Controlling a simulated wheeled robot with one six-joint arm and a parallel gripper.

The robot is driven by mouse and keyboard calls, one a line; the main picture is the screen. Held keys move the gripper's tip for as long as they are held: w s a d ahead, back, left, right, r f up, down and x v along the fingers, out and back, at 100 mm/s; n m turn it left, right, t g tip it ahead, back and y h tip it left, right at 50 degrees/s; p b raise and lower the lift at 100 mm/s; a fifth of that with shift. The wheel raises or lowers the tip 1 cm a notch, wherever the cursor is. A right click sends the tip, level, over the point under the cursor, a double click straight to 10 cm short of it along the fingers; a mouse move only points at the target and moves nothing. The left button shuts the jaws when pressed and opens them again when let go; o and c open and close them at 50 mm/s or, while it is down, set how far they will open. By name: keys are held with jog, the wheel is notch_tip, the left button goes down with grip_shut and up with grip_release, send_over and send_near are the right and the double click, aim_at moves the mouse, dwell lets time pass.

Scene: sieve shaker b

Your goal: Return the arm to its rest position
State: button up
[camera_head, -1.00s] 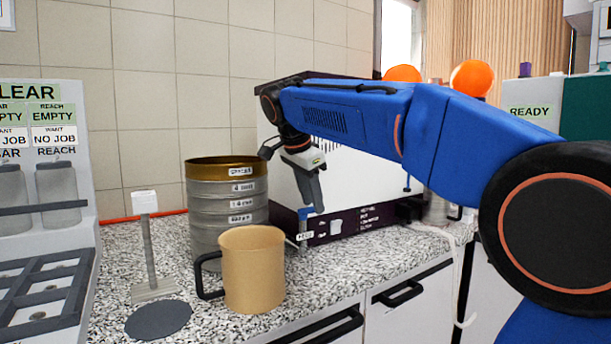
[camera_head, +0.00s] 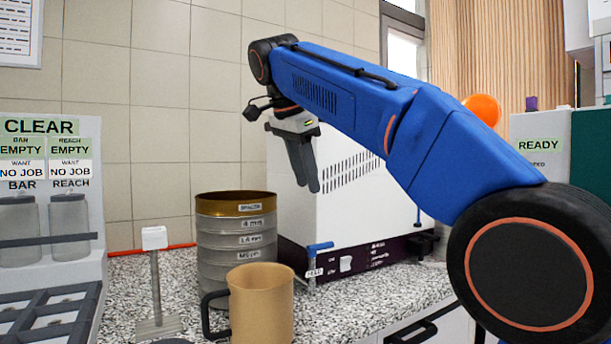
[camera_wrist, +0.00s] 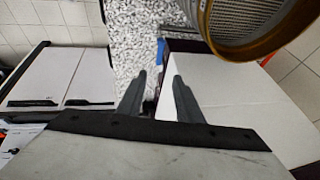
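My gripper (camera_head: 304,188) is raised above the counter, in front of the white machine, with its fingers pointing down. In the wrist view my gripper (camera_wrist: 157,95) shows two dark fingers apart with nothing between them. My blue arm (camera_head: 350,95) reaches in from the right of the head view, bent over at its wrist.
A sieve stack (camera_head: 237,240) with a brass top ring stands left of my gripper; its rim shows in the wrist view (camera_wrist: 203,20). A tan mug (camera_head: 262,305) stands before it. A white machine (camera_head: 350,200) stands behind. A thin post (camera_head: 155,275) is at left.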

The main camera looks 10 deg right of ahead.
jog(key=shift+s+r, duration=0.1)
jog(key=shift+r, duration=0.1)
jog(key=s+d+f+n+y, duration=0.1)
jog(key=s+d+f+n, duration=0.4)
jog(key=f, duration=0.4)
jog(key=s+d+f+n+y, duration=0.1)
jog(key=s+d+f+n, duration=0.2)
jog(key=s+d+f, duration=0.5)
jog(key=s+f+n, duration=0.2)
jog(key=s+f, duration=0.3)
jog(key=f, duration=0.4)
jog(key=s+f+n+t+y, duration=0.1)
jog(key=s+f, duration=0.4)
jog(key=f, duration=0.5)
jog(key=s+f+n, duration=0.3)
jog(key=s+f, duration=0.2)
jog(key=f, duration=0.4)
jog(key=shift+s+a+f+n+y, duration=0.15)
jog(key=shift+s+f+n+y, duration=0.1)
jog(key=shift+n+y, duration=0.05)
